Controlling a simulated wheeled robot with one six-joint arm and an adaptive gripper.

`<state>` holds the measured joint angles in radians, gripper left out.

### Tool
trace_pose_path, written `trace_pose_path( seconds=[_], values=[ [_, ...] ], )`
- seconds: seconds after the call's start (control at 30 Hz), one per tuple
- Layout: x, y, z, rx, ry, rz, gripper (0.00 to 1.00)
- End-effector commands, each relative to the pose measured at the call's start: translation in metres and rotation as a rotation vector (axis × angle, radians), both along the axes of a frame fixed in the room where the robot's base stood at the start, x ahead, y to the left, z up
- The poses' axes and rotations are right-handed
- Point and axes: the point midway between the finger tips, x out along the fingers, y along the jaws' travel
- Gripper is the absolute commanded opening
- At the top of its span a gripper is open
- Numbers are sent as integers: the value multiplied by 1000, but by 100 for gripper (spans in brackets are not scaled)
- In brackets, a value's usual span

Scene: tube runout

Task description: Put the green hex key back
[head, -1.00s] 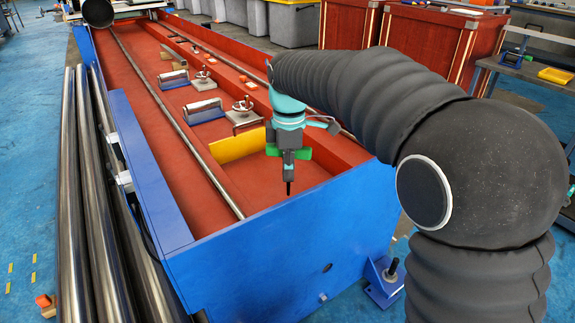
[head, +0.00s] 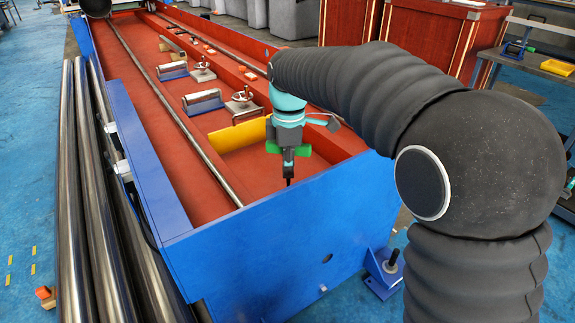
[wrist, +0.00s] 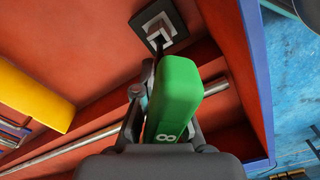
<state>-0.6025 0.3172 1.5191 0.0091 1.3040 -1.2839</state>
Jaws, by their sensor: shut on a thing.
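The green hex key has a thick green handle (wrist: 178,92) with a white figure 8 in the wrist view. My gripper (wrist: 160,128) is shut on that handle. In the head view my gripper (head: 288,150) hangs down over the near end of the red bed, with green (head: 301,151) showing at both sides of the fingers and a dark tip pointing down. A square dark-and-white fitting (wrist: 175,19) lies on the red surface beyond the handle. A thin dark end overlaps its middle; I cannot tell whether it touches or is inside.
The blue end wall (head: 285,235) of the bed stands close in front of my gripper. A yellow plate (head: 237,136) is just left of it. A long steel bar (head: 170,125) runs along the bed. Clamps with handwheels (head: 242,105) stand farther back.

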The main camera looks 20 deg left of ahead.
Motion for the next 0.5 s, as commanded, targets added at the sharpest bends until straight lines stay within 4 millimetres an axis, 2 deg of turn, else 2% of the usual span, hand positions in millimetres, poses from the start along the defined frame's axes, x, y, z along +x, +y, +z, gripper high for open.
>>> trace_pose_path(
  seconds=[0.5],
  values=[
    [0,0,-23,0,0,0,0]
  ],
)
